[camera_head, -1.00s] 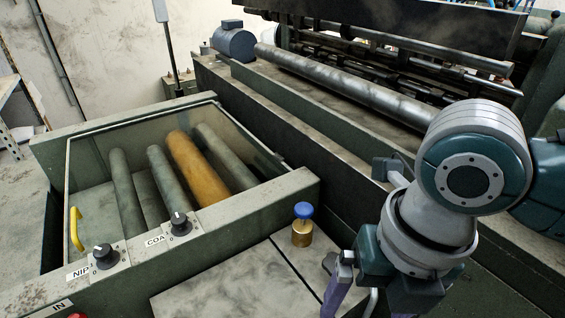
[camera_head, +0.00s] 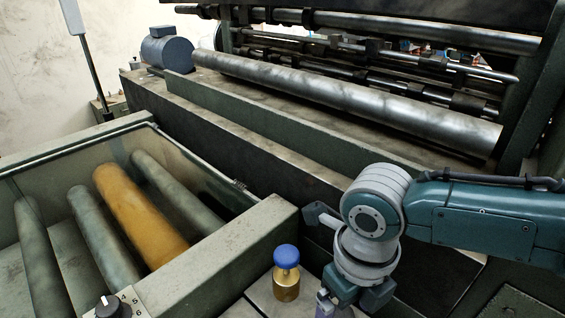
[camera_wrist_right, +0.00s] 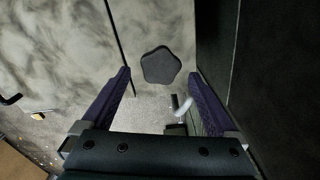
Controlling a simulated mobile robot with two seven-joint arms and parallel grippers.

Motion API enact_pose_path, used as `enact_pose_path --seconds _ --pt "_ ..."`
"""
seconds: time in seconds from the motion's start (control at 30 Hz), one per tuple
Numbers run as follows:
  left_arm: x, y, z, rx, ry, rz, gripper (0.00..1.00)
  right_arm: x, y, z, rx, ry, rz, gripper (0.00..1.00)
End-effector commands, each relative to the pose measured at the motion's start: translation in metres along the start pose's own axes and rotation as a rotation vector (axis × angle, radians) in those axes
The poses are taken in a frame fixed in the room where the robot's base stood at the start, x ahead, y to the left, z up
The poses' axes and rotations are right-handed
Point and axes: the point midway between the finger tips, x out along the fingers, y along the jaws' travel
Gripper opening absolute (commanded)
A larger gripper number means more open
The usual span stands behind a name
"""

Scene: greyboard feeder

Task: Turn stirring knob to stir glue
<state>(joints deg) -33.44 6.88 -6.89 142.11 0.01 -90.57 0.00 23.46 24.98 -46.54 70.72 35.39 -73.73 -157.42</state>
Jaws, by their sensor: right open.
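A dark five-lobed knob (camera_wrist_right: 161,65) shows from above in the right wrist view, over a grey stained surface. I take it as the stirring knob; it does not show clearly in the head view. My right gripper (camera_wrist_right: 160,77) is open, its two purple fingers apart on either side of the knob's near edge, with nothing held. I cannot tell how far above the knob the fingertips are. In the head view my right arm's wrist (camera_head: 362,255) points down at the lower edge, and its fingers are mostly cut off. My left gripper is in neither view.
A brass cylinder with a blue cap (camera_head: 287,272) stands left of my right wrist. The trough (camera_head: 240,243) with grey rollers and one orange roller (camera_head: 138,217) lies to the left. A long steel roller (camera_head: 345,105) and machine wall (camera_head: 270,150) are behind. A dark vertical wall (camera_wrist_right: 262,80) stands right of the gripper.

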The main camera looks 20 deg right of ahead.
Motion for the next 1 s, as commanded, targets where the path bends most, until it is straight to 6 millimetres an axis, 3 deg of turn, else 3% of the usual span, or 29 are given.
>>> enact_pose_path --seconds 0.13,0.43,1.0 --pt "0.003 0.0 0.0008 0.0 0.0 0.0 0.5 0.0112 0.0004 -0.0001 0.001 0.0 0.0 0.94" --pt "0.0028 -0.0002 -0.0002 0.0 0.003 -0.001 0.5 0.0125 0.0001 0.0 0.0 -0.001 0.0 0.92" --pt "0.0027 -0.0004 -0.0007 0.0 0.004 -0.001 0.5 0.0122 0.0002 0.0 0.001 -0.001 0.0 0.28"
